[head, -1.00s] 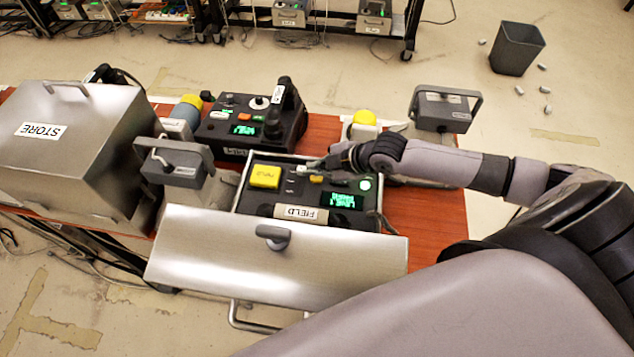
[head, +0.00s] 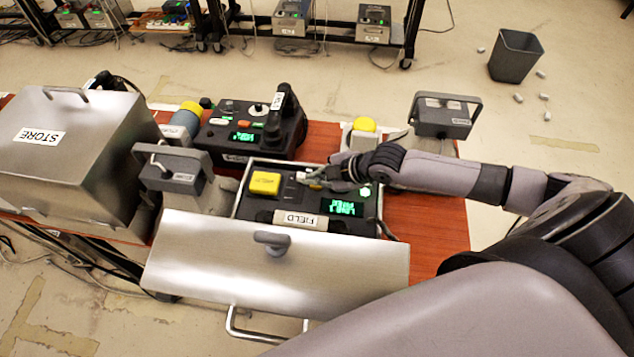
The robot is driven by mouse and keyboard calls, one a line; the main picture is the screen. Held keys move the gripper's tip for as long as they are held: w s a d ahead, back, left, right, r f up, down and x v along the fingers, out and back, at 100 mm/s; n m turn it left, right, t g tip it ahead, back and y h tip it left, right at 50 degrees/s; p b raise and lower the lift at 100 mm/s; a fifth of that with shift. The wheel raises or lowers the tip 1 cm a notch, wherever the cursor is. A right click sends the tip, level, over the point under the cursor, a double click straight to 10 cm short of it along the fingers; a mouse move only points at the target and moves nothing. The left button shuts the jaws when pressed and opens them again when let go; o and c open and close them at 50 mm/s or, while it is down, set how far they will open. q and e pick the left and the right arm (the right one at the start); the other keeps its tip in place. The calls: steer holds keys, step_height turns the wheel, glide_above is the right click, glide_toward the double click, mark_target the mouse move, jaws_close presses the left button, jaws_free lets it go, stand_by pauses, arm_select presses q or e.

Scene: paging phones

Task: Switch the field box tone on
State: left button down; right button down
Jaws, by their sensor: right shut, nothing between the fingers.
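The field box (head: 237,205) stands open on the table, with its metal lid (head: 270,250) folded down toward me and a FIELD label (head: 300,219) on its panel. The panel carries a yellow button (head: 265,183), a green-lit display (head: 342,208) and a round green light (head: 365,191). My right gripper (head: 308,178) is shut and empty, its fingertips low over the upper middle of the panel, right of the yellow button. The fingers hide the small controls there, and I cannot tell whether they touch. My left gripper is not in view.
A closed metal STORE box (head: 75,160) stands on the left. A black phone unit (head: 250,130) is behind the field box. Grey handled units stand left (head: 172,170) and right (head: 443,115) of it. Bare red table (head: 430,220) shows at right.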

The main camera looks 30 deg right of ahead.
mark_target(315, 186)
steer(key=shift+f, duration=0.1)
stand_by(0.5)
steer(key=shift+f, duration=0.4)
steer(key=shift+r, duration=0.1)
steer(key=shift+r+p, duration=0.35)
steer(key=shift+r, duration=0.05)
step_height(315, 186, up, 6)
steer(key=p, duration=0.6)
